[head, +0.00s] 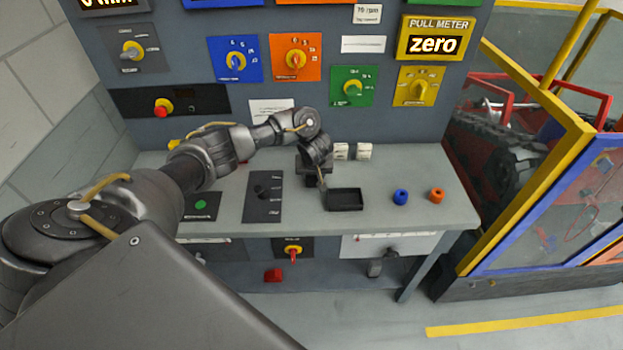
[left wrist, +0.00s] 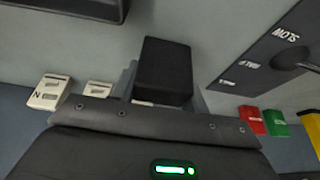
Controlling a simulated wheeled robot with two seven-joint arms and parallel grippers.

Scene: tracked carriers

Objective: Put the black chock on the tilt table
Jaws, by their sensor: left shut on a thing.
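The black chock (left wrist: 163,68) is a dark block between the fingers of my left gripper (left wrist: 165,92) in the left wrist view. The gripper is shut on it. In the head view my left gripper (head: 319,182) points down over the grey bench (head: 420,205), just left of a shallow black tray. The chock is hard to make out there against the dark gripper. I cannot pick out a tilt table for certain in either view. My right gripper is not in view.
The black tray (head: 345,200), a blue ring (head: 400,196) and an orange ring (head: 436,195) are on the bench. White blocks (head: 363,151) stand behind the gripper. A lever panel (head: 263,197) lies left. A yellow-framed barrier (head: 535,165) with a tracked machine is at right.

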